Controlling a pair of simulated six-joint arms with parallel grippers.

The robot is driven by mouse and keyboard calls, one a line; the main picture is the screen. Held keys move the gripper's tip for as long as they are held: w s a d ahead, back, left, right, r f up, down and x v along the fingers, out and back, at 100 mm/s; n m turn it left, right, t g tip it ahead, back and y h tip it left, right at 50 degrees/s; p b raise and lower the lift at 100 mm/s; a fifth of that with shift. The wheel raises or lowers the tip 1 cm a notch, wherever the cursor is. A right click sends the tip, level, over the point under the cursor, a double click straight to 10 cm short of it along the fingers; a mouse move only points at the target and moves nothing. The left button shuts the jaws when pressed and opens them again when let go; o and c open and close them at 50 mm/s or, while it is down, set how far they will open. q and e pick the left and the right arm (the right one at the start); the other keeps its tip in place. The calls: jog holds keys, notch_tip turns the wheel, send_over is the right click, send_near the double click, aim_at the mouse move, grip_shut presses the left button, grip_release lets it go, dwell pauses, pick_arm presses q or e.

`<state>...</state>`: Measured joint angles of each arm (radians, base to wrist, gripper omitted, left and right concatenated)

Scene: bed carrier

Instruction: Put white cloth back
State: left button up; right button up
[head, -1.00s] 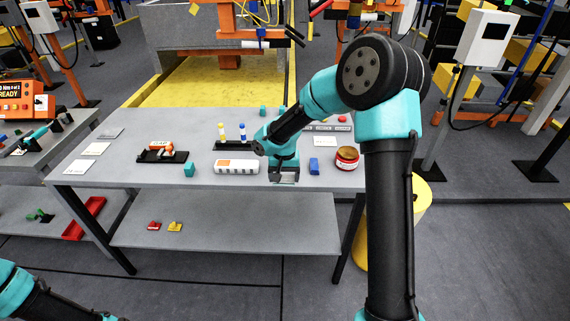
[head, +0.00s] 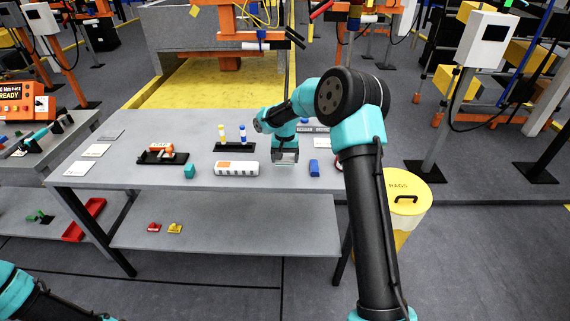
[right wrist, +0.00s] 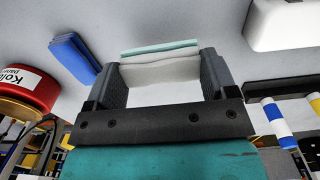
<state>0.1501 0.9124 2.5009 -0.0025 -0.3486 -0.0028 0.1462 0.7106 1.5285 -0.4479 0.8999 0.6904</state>
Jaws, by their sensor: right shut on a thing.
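My right gripper (head: 285,157) is over the right part of the grey table (head: 220,182). In the right wrist view its fingers (right wrist: 162,72) are shut on a folded white cloth (right wrist: 160,72), which spans the gap between them. A thin teal strip (right wrist: 160,47) lies along the cloth's far edge; I cannot tell whether it is held too. In the head view the cloth is too small to make out clearly. Of my left arm only links show at the lower left; its gripper is out of the picture.
A red tin (right wrist: 25,90) is near the blue block. A yellow rags bin (head: 408,190) stands right of the table. Flat pads (head: 96,150) lie at the table's left end.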

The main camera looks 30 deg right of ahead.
aim_at(285, 157)
jog(key=shift+w+d+f, duration=0.1)
jog(key=shift+w+d, duration=0.05)
jog(key=shift+w, duration=0.15)
jog(key=shift+f, duration=1.7)
jog(key=shift+f, duration=0.15)
jog(key=o, duration=0.8)
notch_tip(285, 157, up, 12)
jog(key=shift+r, duration=0.15)
